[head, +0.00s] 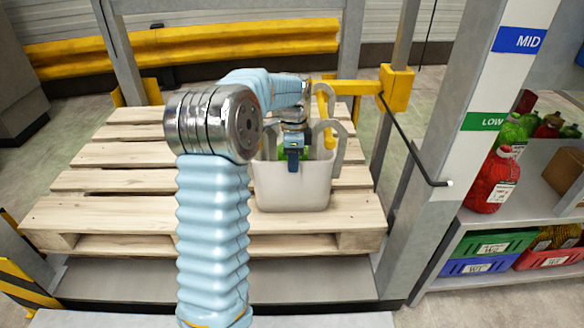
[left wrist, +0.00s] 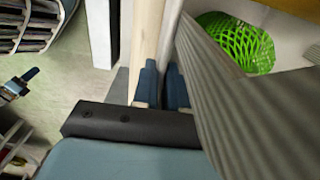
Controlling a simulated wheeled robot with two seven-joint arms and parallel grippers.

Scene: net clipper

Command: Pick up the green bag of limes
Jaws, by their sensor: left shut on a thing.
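A green net bag (left wrist: 243,42) lies inside the pale bin in the left wrist view. In the head view only bits of its green (head: 283,153) show inside the bin (head: 290,188), behind my gripper. My left gripper (head: 292,160) is at the bin's near wall, pointing down. In the left wrist view its blue fingers (left wrist: 162,86) close on the bin's thin pale wall, with the green bag to one side, apart from the fingers. What looks like my right gripper (left wrist: 20,83) is small at the left edge there; its jaw state is unclear.
The bin stands on a wooden pallet (head: 110,180). Grey curved handles (head: 341,145) rise at the bin. A yellow bracket (head: 396,88) and a metal post stand to the right. The shelf at right holds a red net bag (head: 490,182), green bags (head: 510,130) and crates (head: 495,248).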

